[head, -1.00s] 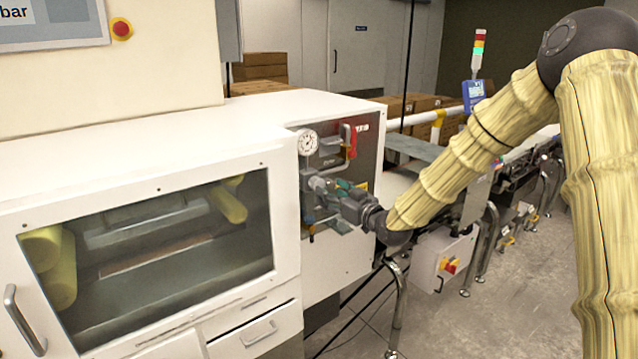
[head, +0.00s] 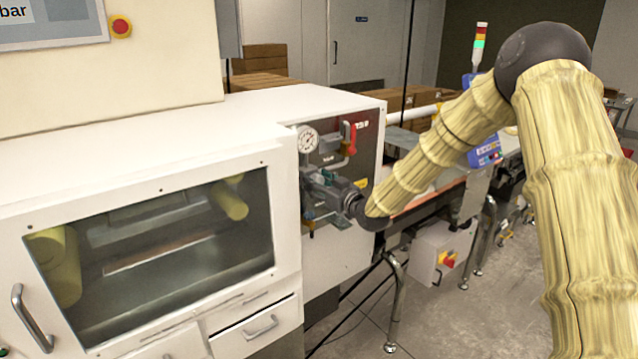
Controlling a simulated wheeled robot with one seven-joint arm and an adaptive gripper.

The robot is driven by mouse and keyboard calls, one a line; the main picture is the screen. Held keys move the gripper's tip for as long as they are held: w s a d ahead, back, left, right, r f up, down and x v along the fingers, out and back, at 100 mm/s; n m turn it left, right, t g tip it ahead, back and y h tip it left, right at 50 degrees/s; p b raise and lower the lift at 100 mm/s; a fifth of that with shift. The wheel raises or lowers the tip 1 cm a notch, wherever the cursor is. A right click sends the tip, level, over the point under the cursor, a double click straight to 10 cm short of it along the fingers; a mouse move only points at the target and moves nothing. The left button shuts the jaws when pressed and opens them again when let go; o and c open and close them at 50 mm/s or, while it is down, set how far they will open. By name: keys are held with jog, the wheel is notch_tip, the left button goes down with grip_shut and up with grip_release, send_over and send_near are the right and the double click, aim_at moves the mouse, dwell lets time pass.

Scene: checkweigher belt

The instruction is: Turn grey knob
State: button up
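My gripper (head: 316,185) is at the dark recessed panel (head: 368,140) on the right end of the white machine. It is small in view and its fingers overlap the fittings below the gauge. I cannot tell whether the fingers are open or shut, or whether they touch anything. The grey knob cannot be made out clearly; the gripper covers that part of the panel. A round white gauge (head: 308,139) is just above the gripper. A red-handled valve (head: 350,138) on a pipe is to the right of the gauge.
The white machine (head: 150,130) has a window (head: 160,250) at the left. A grey box with a red and yellow switch (head: 440,255) hangs below the arm. A conveyor and a signal tower (head: 480,42) are behind the arm. Floor is clear at lower right.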

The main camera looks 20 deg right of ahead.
jog(key=c, duration=0.6)
jog(key=shift+c, duration=0.2)
jog(key=shift+b, duration=0.8)
jog(key=o, duration=1)
jog(key=shift+w+d, duration=0.1)
jog(key=shift+d, duration=0.05)
jog(key=shift+o, duration=0.2)
jog(key=v, duration=1.2)
